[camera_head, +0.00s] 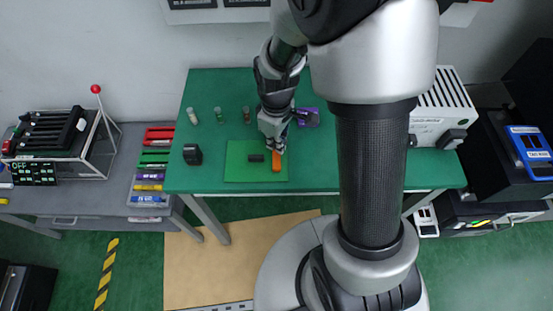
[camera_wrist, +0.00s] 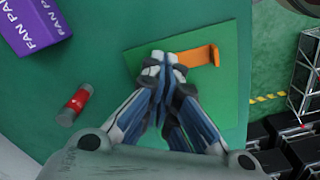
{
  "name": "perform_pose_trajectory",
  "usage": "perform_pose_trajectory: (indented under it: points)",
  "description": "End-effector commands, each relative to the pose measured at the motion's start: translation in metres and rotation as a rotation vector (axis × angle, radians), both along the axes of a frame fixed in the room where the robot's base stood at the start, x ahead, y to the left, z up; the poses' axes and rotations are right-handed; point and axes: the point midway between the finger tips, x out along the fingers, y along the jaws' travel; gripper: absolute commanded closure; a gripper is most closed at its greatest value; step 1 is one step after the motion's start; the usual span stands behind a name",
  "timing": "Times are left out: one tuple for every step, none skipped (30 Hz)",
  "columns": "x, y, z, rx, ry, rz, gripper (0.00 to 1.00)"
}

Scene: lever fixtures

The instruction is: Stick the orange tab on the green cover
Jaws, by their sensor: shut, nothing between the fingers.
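The green cover (camera_head: 238,174) is a flat, lighter green square on the green table. The orange tab (camera_head: 277,164) lies over its right part in the head view. In the wrist view the tab (camera_wrist: 198,56) shows as an orange strip with a raised end, on the green cover (camera_wrist: 230,88). My gripper (camera_head: 273,148) is just above the tab in the head view. In the wrist view my gripper (camera_wrist: 166,66) is shut and empty, with its fingertips beside the tab's left end. Whether they touch it, I cannot tell.
A black object (camera_head: 192,154) stands to the left. The table's front left is clear.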

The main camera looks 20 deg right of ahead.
Motion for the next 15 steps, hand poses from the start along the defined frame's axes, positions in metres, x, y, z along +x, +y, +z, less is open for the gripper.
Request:
perform_pose_trajectory:
  points:
    - [0.0,0.0,0.008,0.0,-0.001,0.0,1.0]
    - [0.0,0.0,0.01,0.0,-0.001,0.0,1.0]
    - [0.0,0.0,0.014,0.0,-0.001,0.0,1.0]
    - [0.0,0.0,0.016,0.0,-0.001,0.0,1.0]
    - [0.0,0.0,0.018,0.0,-0.001,0.0,1.0]
    - [0.0,0.0,0.022,0.0,-0.001,0.0,1.0]
    - [0.0,0.0,0.024,0.0,-0.001,0.0,1.0]
    - [0.0,0.0,0.027,0.0,-0.001,0.0,1.0]
    - [0.0,0.0,0.03,0.0,-0.001,0.0,1.0]
    - [0.001,0.0,0.032,0.0,-0.001,0.0,1.0]
    - [0.001,0.0,0.035,0.0,-0.001,0.0,1.0]
    - [0.001,0.0,0.038,0.0,-0.001,0.0,1.0]
    - [0.001,0.0,0.04,0.001,-0.002,0.0,1.0]
    - [0.001,0.0,0.043,0.0,-0.003,0.0,1.0]
    - [0.001,0.0,0.046,0.0,-0.003,0.0,1.0]
